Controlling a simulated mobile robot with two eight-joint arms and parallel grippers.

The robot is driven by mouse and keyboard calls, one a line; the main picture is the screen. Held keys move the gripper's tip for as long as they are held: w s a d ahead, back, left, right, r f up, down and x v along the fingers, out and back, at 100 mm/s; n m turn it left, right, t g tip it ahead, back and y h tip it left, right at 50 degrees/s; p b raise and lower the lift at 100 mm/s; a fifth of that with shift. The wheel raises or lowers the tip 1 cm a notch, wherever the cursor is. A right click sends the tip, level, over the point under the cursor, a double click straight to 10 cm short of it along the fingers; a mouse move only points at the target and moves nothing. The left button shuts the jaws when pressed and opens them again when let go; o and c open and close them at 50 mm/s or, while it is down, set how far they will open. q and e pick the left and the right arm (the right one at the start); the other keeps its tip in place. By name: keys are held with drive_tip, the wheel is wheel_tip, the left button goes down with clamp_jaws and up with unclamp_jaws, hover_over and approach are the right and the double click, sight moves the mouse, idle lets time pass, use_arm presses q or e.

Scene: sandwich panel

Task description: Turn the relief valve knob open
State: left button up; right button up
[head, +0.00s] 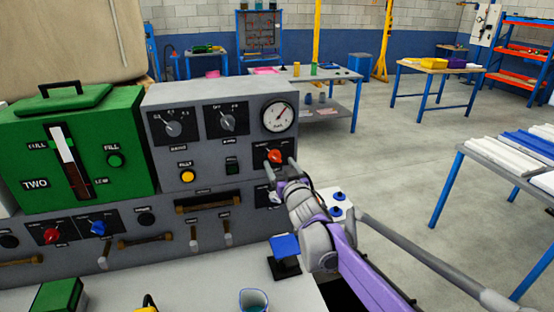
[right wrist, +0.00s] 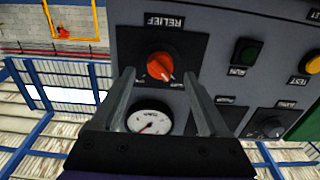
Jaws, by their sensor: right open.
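The relief valve knob (head: 274,155) is a red-orange knob on the grey panel, below the round pressure gauge in the head view. In the right wrist view the knob (right wrist: 160,66) sits on a black plate under the label RELIEF, with a pale pointer mark on it. My right gripper (head: 281,165) is at the panel front by the knob. In the right wrist view its two fingers (right wrist: 158,75) are apart, one on each side of the knob, with gaps showing. Contact with the knob cannot be seen. My left gripper is not in view.
The gauge (head: 277,116) is above the knob. A green button (head: 232,167) and a yellow button (head: 187,176) are to its left. A green box (head: 75,150) stands further left. A blue-topped block (head: 285,248) stands below my right gripper.

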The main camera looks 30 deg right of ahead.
sight(277, 159)
drive_tip(key=shift+x, duration=1.7)
clamp_jaws()
